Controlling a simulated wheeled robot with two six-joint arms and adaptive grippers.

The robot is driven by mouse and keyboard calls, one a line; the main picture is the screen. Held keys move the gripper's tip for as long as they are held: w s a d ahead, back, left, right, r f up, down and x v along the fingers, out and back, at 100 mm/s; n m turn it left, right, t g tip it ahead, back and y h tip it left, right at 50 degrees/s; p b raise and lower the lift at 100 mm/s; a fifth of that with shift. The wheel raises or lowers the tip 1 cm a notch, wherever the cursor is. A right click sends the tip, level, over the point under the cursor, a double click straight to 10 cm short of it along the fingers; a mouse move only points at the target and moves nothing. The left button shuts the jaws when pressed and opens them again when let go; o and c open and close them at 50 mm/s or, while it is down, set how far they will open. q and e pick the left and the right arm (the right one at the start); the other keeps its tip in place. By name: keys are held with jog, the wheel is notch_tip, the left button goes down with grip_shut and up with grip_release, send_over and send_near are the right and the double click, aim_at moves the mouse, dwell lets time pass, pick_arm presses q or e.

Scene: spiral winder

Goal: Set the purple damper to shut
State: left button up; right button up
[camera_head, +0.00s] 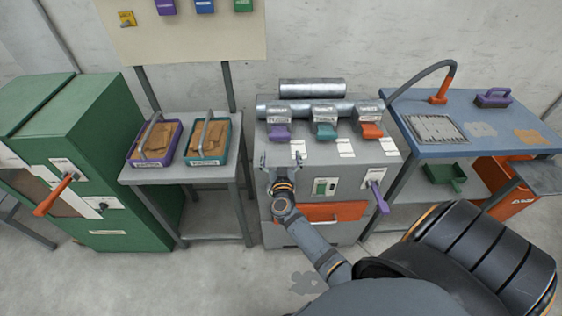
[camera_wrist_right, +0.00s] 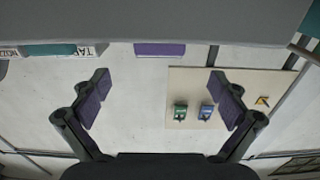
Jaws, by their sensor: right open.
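The purple damper (camera_head: 279,131) is a purple tab at the left end of a row of three on the grey machine (camera_head: 281,238), below a silver pipe. A teal damper (camera_head: 325,131) and an orange damper (camera_head: 371,130) are to its right. My right gripper (camera_head: 277,158) is open and empty, just in front of and below the purple damper, apart from it as far as I can tell. In the right wrist view the open fingers (camera_wrist_right: 158,84) show nothing between them. A purple strip (camera_wrist_right: 160,49), apparently the purple damper, shows above them. My left gripper is out of view.
A purple lever (camera_head: 378,198) sticks out of the machine's front at the right, past a green switch (camera_head: 320,187). Left is a side table (camera_head: 200,174) with two trays; beyond it is a green cabinet (camera_head: 110,140). A blue-topped table (camera_head: 465,143) stands to the right.

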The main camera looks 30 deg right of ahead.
jog(key=v, duration=0.4)
jog(key=shift+s+a, duration=0.1)
jog(key=shift+s, duration=0.05)
jog(key=s+a+f+n+g+y, duration=0.25)
jog(key=s+f, duration=0.25)
jog(key=f, duration=0.5)
jog(key=s+a+f+n+g+y, duration=0.1)
jog(key=s+a+f+n+y, duration=0.2)
jog(key=f, duration=0.7)
jog(key=s+a+f+n+g+y, duration=0.1)
jog(key=s+a+f+g+y, duration=0.15)
jog(key=s+f, duration=0.6)
jog(key=s+d+f+g, duration=0.1)
jog(key=s+f+g, duration=0.1)
jog(key=s+f, duration=0.3)
jog(key=s+d+f+g, duration=0.1)
jog(key=s+f+g, duration=0.2)
jog(key=s, duration=0.9)
jog(key=s+d+f+g, duration=0.1)
jog(key=s+f+g, duration=0.2)
jog(key=s+f, duration=0.5)
jog(key=shift+s, duration=0.65)
jog(key=shift+d, duration=0.15)
